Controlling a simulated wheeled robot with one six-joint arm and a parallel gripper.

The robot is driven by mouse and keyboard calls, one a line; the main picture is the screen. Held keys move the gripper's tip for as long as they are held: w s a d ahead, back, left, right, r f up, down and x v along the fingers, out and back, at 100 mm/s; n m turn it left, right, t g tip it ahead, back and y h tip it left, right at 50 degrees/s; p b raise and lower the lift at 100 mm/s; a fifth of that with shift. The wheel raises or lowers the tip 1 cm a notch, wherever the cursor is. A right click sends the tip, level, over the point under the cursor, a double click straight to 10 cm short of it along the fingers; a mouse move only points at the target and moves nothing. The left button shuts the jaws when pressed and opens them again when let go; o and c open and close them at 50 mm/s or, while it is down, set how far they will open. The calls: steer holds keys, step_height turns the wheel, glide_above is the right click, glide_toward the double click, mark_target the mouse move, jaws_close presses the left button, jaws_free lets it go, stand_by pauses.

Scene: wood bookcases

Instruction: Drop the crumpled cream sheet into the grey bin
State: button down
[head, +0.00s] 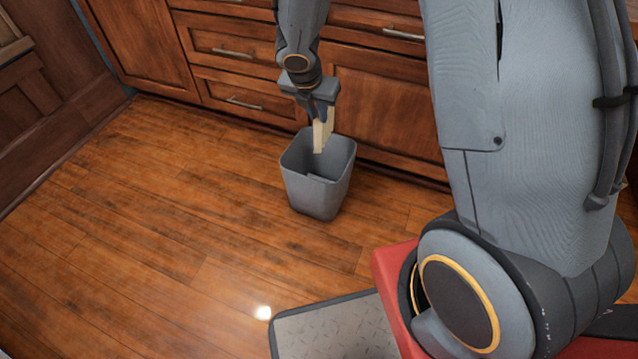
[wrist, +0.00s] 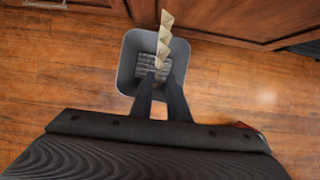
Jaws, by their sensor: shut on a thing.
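The crumpled cream sheet (head: 319,137) hangs from my gripper (head: 322,112) in the head view, with its lower end over the mouth of the grey bin. My gripper is shut on it and points down above the bin. The grey bin (head: 322,193) stands upright on the floor, open at the top. In the wrist view the folded sheet (wrist: 164,40) sticks out beyond the fingertips (wrist: 160,80), with the bin's rim (wrist: 124,75) around and below it. The bin's inside floor shows a ribbed pattern; part of it is hidden by the sheet and fingers.
Wooden cabinets with drawers (head: 236,85) stand right behind the bin. The wooden floor (head: 150,220) to the left and front is clear. A grey mat or plate with a dark edge (head: 335,330) is at the bottom of the head view.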

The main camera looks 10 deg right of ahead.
mark_target(317, 129)
steer(key=shift+f+b, duration=3)
steer(key=shift+b, duration=0.65)
steer(key=c, duration=1.6)
jaws_free()
steer(key=shift+r, duration=0.1)
steer(key=shift+p+v, duration=2.5)
steer(key=shift+v, duration=1.35)
